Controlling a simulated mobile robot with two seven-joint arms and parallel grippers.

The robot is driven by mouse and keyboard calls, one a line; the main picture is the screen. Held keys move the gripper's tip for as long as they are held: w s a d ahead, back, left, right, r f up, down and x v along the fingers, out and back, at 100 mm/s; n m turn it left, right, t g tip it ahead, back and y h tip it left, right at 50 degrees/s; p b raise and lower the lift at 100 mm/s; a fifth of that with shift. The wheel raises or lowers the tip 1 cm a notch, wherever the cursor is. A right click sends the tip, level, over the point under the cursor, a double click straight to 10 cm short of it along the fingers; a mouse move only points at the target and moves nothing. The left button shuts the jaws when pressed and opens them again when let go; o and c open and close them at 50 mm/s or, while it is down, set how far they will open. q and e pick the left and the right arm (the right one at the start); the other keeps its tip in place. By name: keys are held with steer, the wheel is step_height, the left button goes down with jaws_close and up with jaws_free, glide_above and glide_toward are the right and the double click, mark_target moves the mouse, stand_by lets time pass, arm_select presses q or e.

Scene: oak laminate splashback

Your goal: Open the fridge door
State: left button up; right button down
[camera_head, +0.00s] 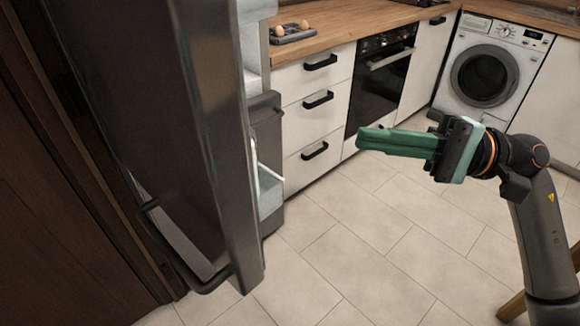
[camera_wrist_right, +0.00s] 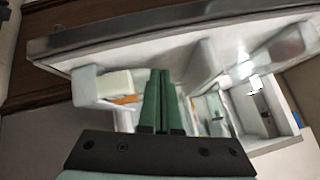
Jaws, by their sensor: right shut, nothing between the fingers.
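The dark fridge door (camera_head: 170,110) fills the left of the head view and stands open, swung out from the fridge body. Its black bar handle (camera_head: 205,283) is near its lower end, on the side away from the fridge's inside. Part of the pale interior (camera_head: 268,190) shows past the door's edge. My right gripper (camera_head: 362,139), with green fingers, is shut and empty, out in the room to the right of the door and apart from it. In the wrist view the fingers (camera_wrist_right: 161,75) point toward the white inner side of the door (camera_wrist_right: 130,52). My left gripper is not in view.
White drawers (camera_head: 315,105) with black handles, a dark oven (camera_head: 382,75) and a washing machine (camera_head: 487,75) line the back. A tray with eggs (camera_head: 290,33) sits on the wooden worktop (camera_head: 340,22). The tiled floor (camera_head: 390,245) is clear between door and arm.

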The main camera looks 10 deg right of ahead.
arm_select(q)
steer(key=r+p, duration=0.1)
steer(key=p, duration=0.2)
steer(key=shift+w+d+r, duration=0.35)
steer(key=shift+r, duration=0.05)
arm_select(e)
steer(key=s+a+f+n+h, duration=0.1)
steer(key=s+a+n, duration=0.1)
steer(key=a, duration=1)
steer(key=shift+a+n+g+h, duration=0.2)
steer(key=shift+n+g+h, duration=0.1)
steer(key=shift+n, duration=0.3)
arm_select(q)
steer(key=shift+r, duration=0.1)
arm_select(e)
steer(key=shift+a+f, duration=0.1)
